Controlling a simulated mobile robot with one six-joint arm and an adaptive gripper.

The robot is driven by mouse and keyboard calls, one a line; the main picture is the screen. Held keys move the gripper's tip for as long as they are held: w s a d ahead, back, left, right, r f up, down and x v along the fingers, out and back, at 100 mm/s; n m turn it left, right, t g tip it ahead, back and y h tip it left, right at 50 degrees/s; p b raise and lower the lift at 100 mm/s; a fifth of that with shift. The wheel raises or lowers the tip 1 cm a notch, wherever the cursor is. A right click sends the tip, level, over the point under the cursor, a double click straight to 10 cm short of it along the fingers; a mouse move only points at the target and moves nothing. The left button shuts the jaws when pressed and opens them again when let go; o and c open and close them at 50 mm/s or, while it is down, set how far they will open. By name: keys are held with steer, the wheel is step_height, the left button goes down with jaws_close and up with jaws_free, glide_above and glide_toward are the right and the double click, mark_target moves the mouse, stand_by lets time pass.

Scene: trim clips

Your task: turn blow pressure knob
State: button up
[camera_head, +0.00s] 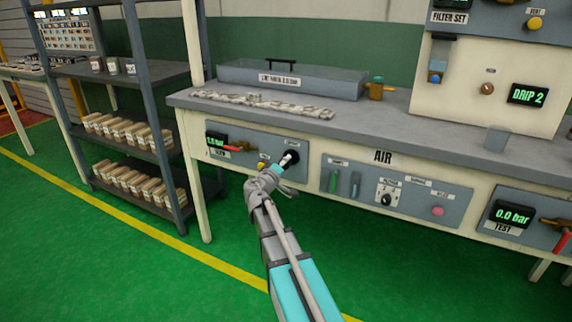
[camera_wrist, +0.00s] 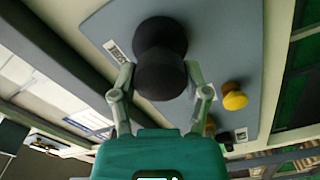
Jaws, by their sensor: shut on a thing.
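A black round knob (camera_head: 293,156) sticks out from the grey-blue panel (camera_head: 222,152) on the bench front, left of the "AIR" sign. Its small label is too small to read. My gripper (camera_head: 286,162) is at this knob, reaching up from below. In the wrist view the black knob (camera_wrist: 161,35) shows large, with the two fingers of my gripper (camera_wrist: 160,77) on either side of its near part. The fingers are shut on the knob. The head view hides part of the knob behind my gripper.
A yellow knob (camera_wrist: 234,96) sits close beside the right finger in the wrist view. A valve panel (camera_head: 345,185) stands to the right. A shelf rack (camera_head: 160,150) is at the left.

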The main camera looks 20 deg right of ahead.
steer(key=shift+a+f, duration=0.1)
steer(key=shift+a, duration=0.1)
steer(key=o, duration=1.1)
steer(key=shift+o, duration=0.2)
steer(key=shift+d, duration=0.1)
steer(key=v, duration=1.2)
steer(key=shift+s, duration=0.1)
